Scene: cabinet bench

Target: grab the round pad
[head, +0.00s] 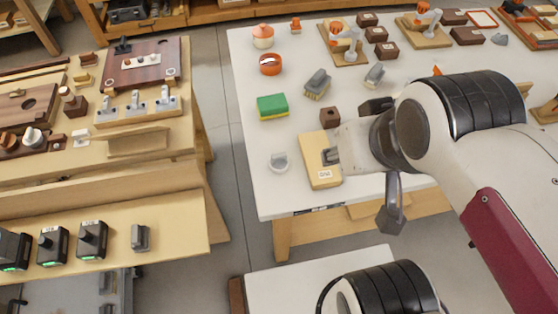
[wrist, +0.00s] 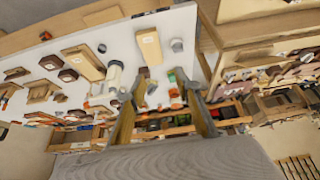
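A small pale grey round piece with a raised grip (head: 279,161) lies near the white table's front left corner in the head view. It looks like the round pad. A grey round thing beside a tan block in the wrist view (wrist: 176,45) appears to be the same piece. My gripper (wrist: 160,85) shows in the wrist view with its two fingers apart and nothing clearly held between them. In the head view my arm reaches in from the right, above the table and right of the pad. The fingertips are not clear there.
A tan labelled block (head: 320,172) lies right of the pad, close to my wrist. A green and yellow sponge (head: 272,106), a dark brown block (head: 330,117) and brushes (head: 317,84) lie farther back. The white table (head: 248,180) is clear left of the pad.

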